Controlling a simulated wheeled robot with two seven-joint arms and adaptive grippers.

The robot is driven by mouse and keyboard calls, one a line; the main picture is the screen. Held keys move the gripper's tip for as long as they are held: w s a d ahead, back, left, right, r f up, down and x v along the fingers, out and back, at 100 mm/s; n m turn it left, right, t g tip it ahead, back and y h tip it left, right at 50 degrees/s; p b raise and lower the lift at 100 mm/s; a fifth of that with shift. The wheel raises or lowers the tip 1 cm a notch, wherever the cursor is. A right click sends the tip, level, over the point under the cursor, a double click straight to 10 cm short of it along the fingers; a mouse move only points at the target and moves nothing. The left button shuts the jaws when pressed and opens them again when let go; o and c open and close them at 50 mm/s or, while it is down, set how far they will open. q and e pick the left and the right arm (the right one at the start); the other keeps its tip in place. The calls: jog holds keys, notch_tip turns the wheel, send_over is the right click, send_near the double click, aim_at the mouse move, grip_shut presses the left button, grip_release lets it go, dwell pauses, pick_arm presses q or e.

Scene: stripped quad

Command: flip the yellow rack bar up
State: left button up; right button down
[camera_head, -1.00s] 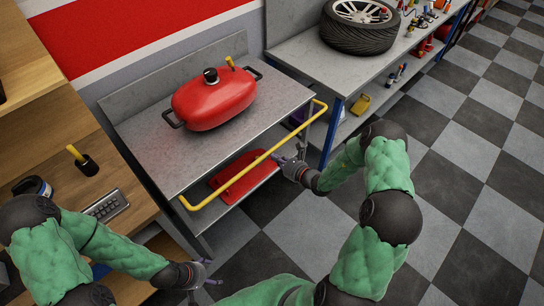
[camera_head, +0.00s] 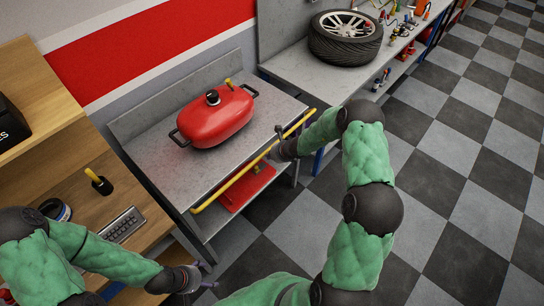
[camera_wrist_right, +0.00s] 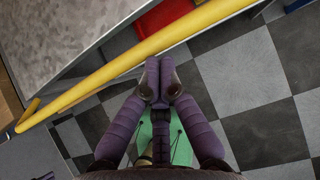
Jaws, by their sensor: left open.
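The yellow rack bar (camera_head: 240,187) runs along the front edge of the grey metal worktop (camera_head: 165,165), close to that edge. It also crosses the right wrist view diagonally (camera_wrist_right: 120,62). My right gripper (camera_head: 279,138) is at the bar, towards its right half. In the right wrist view its fingertips (camera_wrist_right: 161,62) are together with nothing between them, right by the bar's outer side. I cannot tell whether they touch it. My left gripper (camera_head: 212,276) is open and empty, low in the head view, away from the bar.
A red lidded pot (camera_head: 217,117) stands on the worktop. A red object (camera_head: 247,187) lies on the shelf below. A wooden desk with a keyboard (camera_head: 122,226) is at the left. A bench with a tyre (camera_head: 345,38) stands behind at the right. The checkered floor at the right is free.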

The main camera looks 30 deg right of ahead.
jog(key=w+r+p, duration=0.1)
jog(key=w+a+p, duration=0.1)
jog(key=w+r+p, duration=0.1)
jog(key=shift+w+a+r, duration=0.25)
jog(key=shift+w+r, duration=0.05)
jog(key=shift+w, duration=0.1)
pick_arm(q)
jog(key=shift+r+p, duration=0.7)
jog(key=shift+r, duration=1.65)
pick_arm(e)
jog(key=shift+w+a+r, duration=0.2)
jog(key=shift+w, duration=0.4)
jog(key=shift+w+a+r, duration=0.2)
jog(key=shift+w, duration=0.4)
